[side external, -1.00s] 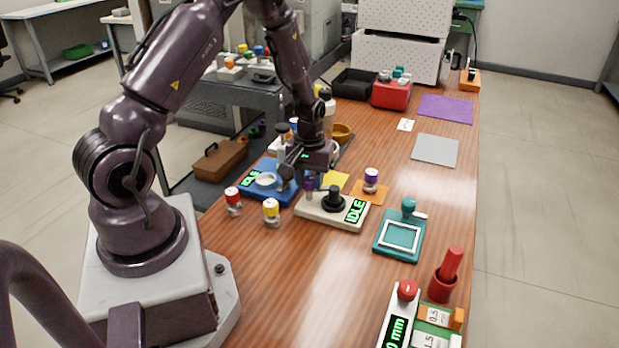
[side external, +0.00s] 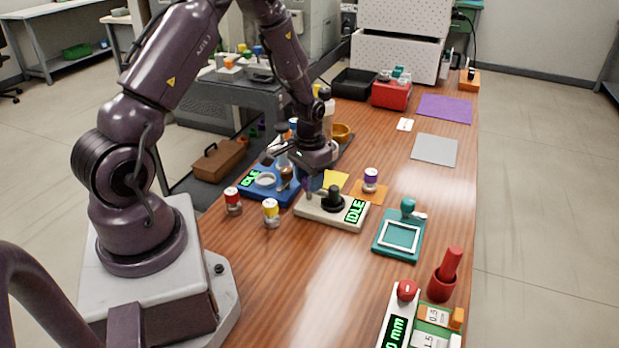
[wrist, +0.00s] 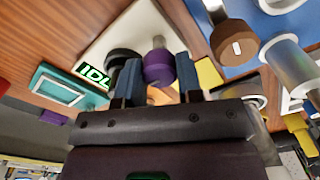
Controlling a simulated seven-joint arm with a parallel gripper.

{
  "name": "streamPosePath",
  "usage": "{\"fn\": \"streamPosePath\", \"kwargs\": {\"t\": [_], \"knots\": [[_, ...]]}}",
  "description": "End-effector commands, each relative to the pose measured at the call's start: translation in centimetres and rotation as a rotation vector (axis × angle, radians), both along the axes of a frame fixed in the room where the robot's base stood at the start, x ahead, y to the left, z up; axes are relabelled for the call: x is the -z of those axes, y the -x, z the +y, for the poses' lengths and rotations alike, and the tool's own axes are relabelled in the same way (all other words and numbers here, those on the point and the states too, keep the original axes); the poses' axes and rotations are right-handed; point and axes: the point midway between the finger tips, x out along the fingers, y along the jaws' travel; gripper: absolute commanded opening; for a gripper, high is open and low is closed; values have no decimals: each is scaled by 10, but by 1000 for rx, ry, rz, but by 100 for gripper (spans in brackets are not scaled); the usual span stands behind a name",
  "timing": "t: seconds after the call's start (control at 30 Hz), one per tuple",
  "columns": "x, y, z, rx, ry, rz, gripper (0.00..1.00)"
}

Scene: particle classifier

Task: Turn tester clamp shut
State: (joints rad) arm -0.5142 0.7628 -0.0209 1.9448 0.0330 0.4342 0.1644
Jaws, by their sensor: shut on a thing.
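The cream tester (side external: 318,213) stands on the wooden table with a black knob (side external: 333,196) on top and a green IDLE display. A purple knob (wrist: 159,68) on a short grey post stands at its left end. My gripper (side external: 309,186) is over that end, pointing down. In the wrist view the gripper (wrist: 158,80) has one blue finger on each side of the purple knob and is shut on it. The knob's far side is hidden. The tester also shows in the wrist view (wrist: 130,32).
A blue device (side external: 250,192) with a brown knob (wrist: 232,42) stands close on the left. Red-capped (side external: 233,199) and yellow-capped (side external: 271,212) vials stand in front. A purple-capped vial (side external: 370,179) is on an orange mat; a teal frame (side external: 399,235) lies to the right.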

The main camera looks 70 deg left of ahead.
Motion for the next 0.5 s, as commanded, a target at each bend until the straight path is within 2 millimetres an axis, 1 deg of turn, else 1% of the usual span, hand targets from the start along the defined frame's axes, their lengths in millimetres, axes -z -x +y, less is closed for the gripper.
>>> {"fn": "streamPosePath", "kwargs": {"t": [0.4, 0.43, 0.47, 0.5], "knots": [[-1, 0, 0, 12, -1, 0, 10], [-1, 0, 0, 11, -1, 0, 40], [-1, 0, 0, 11, -1, 0, 47], [-1, 0, 0, 11, -1, 0, 57]]}}
